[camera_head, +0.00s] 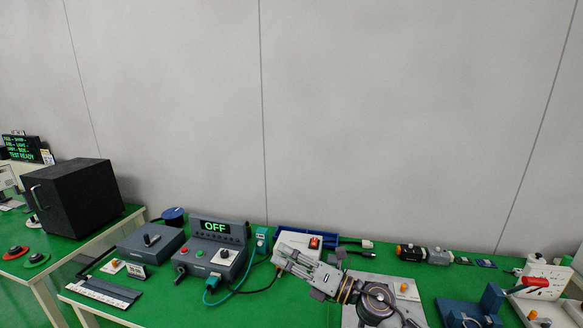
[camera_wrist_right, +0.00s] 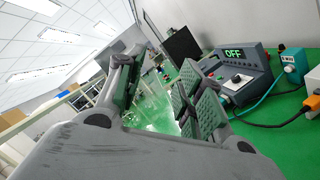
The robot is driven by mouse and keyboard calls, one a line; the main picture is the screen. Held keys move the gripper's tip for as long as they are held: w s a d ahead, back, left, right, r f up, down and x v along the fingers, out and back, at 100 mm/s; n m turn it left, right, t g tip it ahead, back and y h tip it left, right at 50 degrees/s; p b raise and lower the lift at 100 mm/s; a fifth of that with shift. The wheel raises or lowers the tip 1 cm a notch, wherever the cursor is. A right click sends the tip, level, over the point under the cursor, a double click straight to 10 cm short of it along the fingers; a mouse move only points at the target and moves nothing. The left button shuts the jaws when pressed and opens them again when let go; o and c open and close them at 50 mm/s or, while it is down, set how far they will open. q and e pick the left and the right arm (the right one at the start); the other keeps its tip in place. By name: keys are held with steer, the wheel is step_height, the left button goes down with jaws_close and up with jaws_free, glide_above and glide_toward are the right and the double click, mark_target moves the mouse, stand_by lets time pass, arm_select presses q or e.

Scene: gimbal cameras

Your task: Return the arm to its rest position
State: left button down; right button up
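My right arm reaches in from the bottom right in the head view. Its gripper (camera_head: 287,262) points left, above the green bench (camera_head: 270,312) and in front of the white box with a red switch. In the right wrist view the two padded fingers stand apart with nothing between them, so the right gripper (camera_wrist_right: 160,72) is open and empty. My left arm and gripper do not show.
A dark control box reading OFF (camera_head: 209,256) stands left of the gripper, with teal and black cables beside it. The white switch box (camera_head: 296,240) is behind it. A blue fixture (camera_head: 468,312) and a white socket panel (camera_head: 543,283) stand at right. A black box (camera_head: 75,199) stands far left.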

steer(key=w+d+m+t+h, duration=0.3)
steer(key=d+m+t+h, duration=0.75)
steer(key=m, duration=0.85)
steer(key=s+d+f+m+g+h, duration=0.3)
steer(key=d+f+m+h, duration=0.15)
steer(key=f+m, duration=0.2)
steer(key=s+d+f+m+g+h, duration=0.4)
steer(key=d+f+m, duration=0.15)
steer(key=f, duration=0.25)
steer(key=s+d+f+m+g+y, duration=0.1)
steer(key=s+f+m+g, duration=0.1)
steer(key=s+f+g, duration=0.6)
steer(key=s+d+f+m+g+y, duration=0.1)
steer(key=s+d+f+m+g, duration=0.2)
steer(key=s, duration=0.9)
step_height(320, 180, down, 34)
steer(key=s+a, duration=0.1)
steer(key=s, duration=0.2)
steer(key=s+d+f, duration=0.2)
steer(key=s+f, duration=0.8)
steer(key=s, duration=0.1)
steer(key=s+d+f, duration=0.2)
steer(key=s+f, duration=0.7)
steer(key=s, duration=0.2)
steer(key=shift+f+n+g+h, duration=0.3)
steer(key=shift+f+n+g, duration=0.1)
steer(key=shift+g, duration=0.05)
